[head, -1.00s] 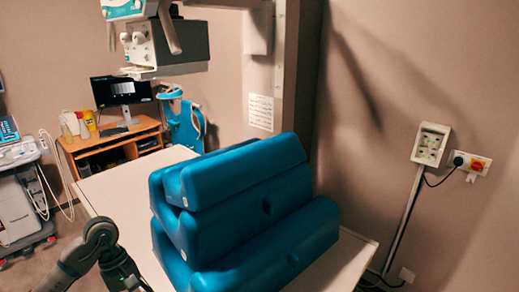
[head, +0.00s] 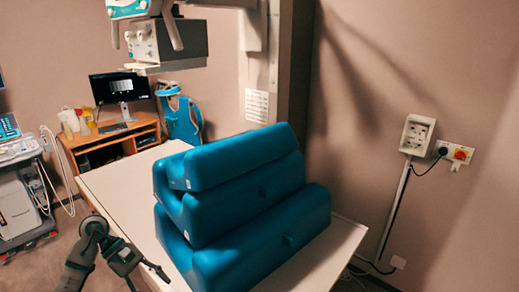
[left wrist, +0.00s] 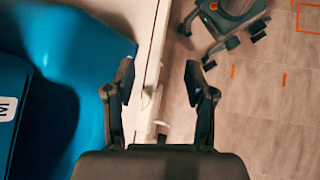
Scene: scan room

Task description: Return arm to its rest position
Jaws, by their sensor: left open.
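My left arm comes in at the lower left of the head view. Its left gripper (head: 148,281) is open beside the near left edge of the white table (head: 118,184). In the left wrist view the two fingers of the left gripper (left wrist: 160,72) are spread apart with nothing between them, over the table edge (left wrist: 152,50). Blue cushions (head: 240,205) are stacked on the table, to the right of the gripper. A blue cushion (left wrist: 65,105) also fills the left of the wrist view. My right arm and gripper are not in view.
A wheeled cart (head: 18,200) stands at the left. A wooden desk (head: 110,140) with a monitor (head: 118,87) is at the back. Imaging equipment (head: 165,42) hangs above. Floor shows left of the table; a wheeled base (left wrist: 225,20) stands on it in the wrist view.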

